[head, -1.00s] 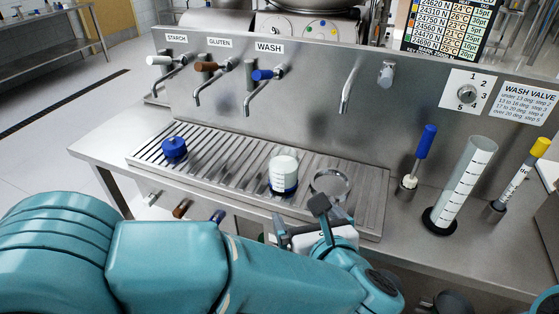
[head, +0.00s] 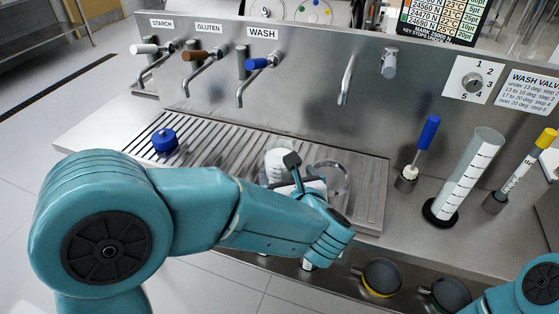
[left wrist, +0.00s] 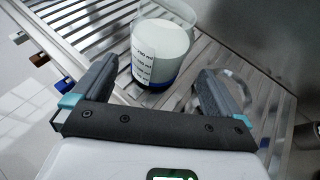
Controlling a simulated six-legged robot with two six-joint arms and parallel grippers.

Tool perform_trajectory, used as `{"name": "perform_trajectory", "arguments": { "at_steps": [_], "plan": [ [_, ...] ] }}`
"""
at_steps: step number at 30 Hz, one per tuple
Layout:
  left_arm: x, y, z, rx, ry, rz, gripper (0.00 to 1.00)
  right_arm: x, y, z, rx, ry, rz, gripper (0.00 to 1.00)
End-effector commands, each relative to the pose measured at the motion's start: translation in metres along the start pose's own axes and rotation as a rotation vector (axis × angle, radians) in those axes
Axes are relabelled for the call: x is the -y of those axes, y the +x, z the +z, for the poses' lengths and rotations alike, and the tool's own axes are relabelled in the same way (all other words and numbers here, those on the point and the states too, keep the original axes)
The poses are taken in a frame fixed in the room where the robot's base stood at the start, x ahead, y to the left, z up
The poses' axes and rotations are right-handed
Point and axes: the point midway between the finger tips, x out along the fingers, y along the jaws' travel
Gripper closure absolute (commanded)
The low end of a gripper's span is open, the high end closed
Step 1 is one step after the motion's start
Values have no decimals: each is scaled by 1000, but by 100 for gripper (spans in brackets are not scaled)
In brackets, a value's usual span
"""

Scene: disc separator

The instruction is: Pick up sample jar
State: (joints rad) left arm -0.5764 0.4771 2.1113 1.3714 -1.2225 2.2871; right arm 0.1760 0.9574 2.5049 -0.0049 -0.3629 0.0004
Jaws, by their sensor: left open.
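The sample jar (head: 277,161) is a clear, graduated jar with whitish contents and blue at its base. It stands upright on the slatted drain tray (head: 222,142). In the left wrist view the jar (left wrist: 162,45) stands just ahead of my gripper, between the lines of the two fingers. My left gripper (head: 282,172) is low at the tray's front side, and one dark finger overlaps the jar's right edge in the head view. In the left wrist view my left gripper (left wrist: 157,72) is open and empty. The right gripper is out of view.
A blue knobbed lid (head: 165,141) lies on the tray's left. A clear ring-shaped item (head: 335,178) is right of the jar. Taps (head: 250,70) overhang the tray's back. A graduated cylinder (head: 466,175) and a blue-handled tool (head: 427,133) stand at right.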

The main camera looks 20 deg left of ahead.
Motion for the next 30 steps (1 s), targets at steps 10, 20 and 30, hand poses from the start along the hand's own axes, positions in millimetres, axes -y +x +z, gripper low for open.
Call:
{"name": "perform_trajectory", "arguments": {
  "at_steps": [10,20,30],
  "plan": [
    [-5,49,7,-1,0,3,0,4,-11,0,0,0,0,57],
    [-4,58,7,0,0,-1,3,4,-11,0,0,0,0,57],
    [-4,57,7,1,-1,-1,94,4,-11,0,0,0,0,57]
  ]
}}
